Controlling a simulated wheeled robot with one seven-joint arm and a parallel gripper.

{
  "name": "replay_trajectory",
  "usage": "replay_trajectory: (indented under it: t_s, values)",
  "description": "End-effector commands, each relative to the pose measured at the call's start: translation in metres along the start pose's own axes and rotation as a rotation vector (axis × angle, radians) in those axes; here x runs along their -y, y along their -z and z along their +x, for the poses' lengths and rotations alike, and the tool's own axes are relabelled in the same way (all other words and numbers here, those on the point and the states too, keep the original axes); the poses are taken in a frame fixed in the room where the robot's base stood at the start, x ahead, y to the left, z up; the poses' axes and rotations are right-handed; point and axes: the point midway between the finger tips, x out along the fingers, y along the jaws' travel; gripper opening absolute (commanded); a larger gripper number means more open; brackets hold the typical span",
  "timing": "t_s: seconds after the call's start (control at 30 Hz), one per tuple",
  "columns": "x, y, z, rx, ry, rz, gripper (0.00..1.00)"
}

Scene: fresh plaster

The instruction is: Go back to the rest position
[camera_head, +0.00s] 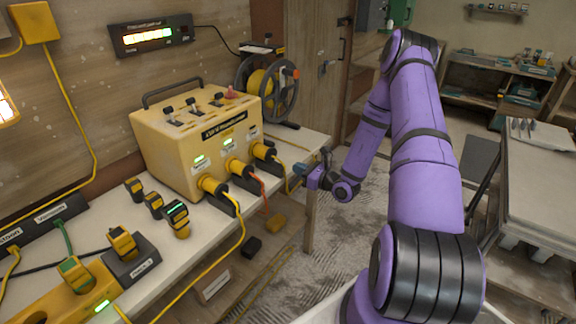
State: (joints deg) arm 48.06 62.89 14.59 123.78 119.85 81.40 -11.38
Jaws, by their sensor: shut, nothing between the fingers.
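My purple arm fills the right middle of the view, bent at a high elbow and reaching back down to the left. My gripper (300,178) is at the right end of the white bench (222,217), close to the right side of the yellow power box (200,135). It is small in the picture and its fingers are shut with nothing between them. The box has several levers on top and yellow sockets with cables on its front. The sockets show apart from my gripper, to its left.
A cable reel (268,85) stands behind the box. Several yellow-black devices stand on the bench, and a yellow power strip (62,306) lies at the near left. Cables hang over the front edge. A pale-topped table (541,175) stands at the right. Plaster-streaked floor (350,235) lies between.

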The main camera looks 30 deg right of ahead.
Motion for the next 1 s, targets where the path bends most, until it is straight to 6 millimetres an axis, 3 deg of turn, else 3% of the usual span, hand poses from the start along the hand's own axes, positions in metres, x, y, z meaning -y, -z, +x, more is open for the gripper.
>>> replay_trajectory:
  t_s: [0.1, 0.3, 0.67, 0.83, 1.0]
  values:
    - [0.0, 0.0, -0.02, -0.001, 0.002, 0.002, 0.0]
    - [0.0, 0.0, -0.038, 0.001, 0.001, 0.001, 0.0]
    - [-0.004, -0.008, -0.039, 0.003, -0.026, -0.015, 0.0]
    - [-0.026, -0.048, -0.024, 0.01, -0.176, -0.102, 0.0]
    - [-0.066, -0.102, -0.012, 0.008, -0.401, -0.236, 0.0]
